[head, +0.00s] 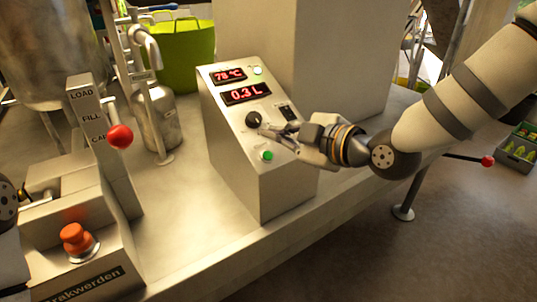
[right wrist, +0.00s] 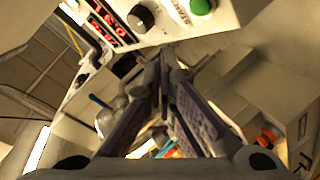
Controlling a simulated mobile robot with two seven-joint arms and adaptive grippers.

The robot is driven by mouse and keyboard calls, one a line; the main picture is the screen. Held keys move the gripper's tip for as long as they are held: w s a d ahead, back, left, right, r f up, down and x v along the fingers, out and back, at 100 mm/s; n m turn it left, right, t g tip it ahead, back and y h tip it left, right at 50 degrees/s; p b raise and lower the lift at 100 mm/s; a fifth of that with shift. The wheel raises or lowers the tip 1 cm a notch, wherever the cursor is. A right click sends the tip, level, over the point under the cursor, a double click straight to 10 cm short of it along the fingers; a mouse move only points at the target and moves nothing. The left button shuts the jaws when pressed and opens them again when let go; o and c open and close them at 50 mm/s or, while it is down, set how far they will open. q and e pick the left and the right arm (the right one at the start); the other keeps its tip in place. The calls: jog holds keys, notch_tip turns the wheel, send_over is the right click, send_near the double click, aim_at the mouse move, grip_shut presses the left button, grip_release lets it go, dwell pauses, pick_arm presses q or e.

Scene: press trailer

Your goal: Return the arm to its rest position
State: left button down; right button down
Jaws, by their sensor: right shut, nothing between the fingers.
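My right arm (head: 455,100) reaches in from the upper right in the head view. Its right gripper (head: 268,131) is in front of the sloped face of the metal control box (head: 232,165), by the black knob (head: 253,119). The fingers are shut and empty, and their tips converge in the right wrist view (right wrist: 162,62). The knob also shows there (right wrist: 140,18), just beyond the tips; I cannot tell whether they touch it. Part of my left arm shows at the left edge; its gripper is not visible.
The box has red displays (head: 245,94), a black switch (head: 287,112) and a green button (head: 267,156). At left stand a red-knobbed lever (head: 120,136) and a red-orange button (head: 76,238). A green bucket (head: 185,50) stands behind. Floor at lower right is clear.

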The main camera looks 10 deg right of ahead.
jog(key=s+d+f+m+g+h, duration=0.1)
jog(key=s+f+m+g, duration=0.1)
jog(key=s+f, duration=0.35)
jog(key=s+f+m+g+h, duration=0.1)
jog(key=s+f+m+g, duration=0.15)
jog(key=f, duration=0.65)
jog(key=s+d+f+m+g+h, duration=0.1)
jog(key=s+f+m+g, duration=0.15)
jog(key=s+f, duration=0.35)
jog(key=s+d+f+m+g+h, duration=0.1)
jog(key=s+d+f+m+g, duration=0.1)
jog(key=s, duration=0.6)
jog(key=s+d+f+m+g+h, duration=0.1)
jog(key=s+f+m, duration=0.3)
jog(key=s, duration=0.5)
jog(key=s+d+f+m+g+h, duration=0.2)
jog(key=s+f, duration=0.4)
jog(key=s, duration=0.3)
jog(key=shift+d+f+m+g, duration=0.4)
jog(key=shift+d+m+g, duration=0.15)
jog(key=shift+g, duration=0.55)
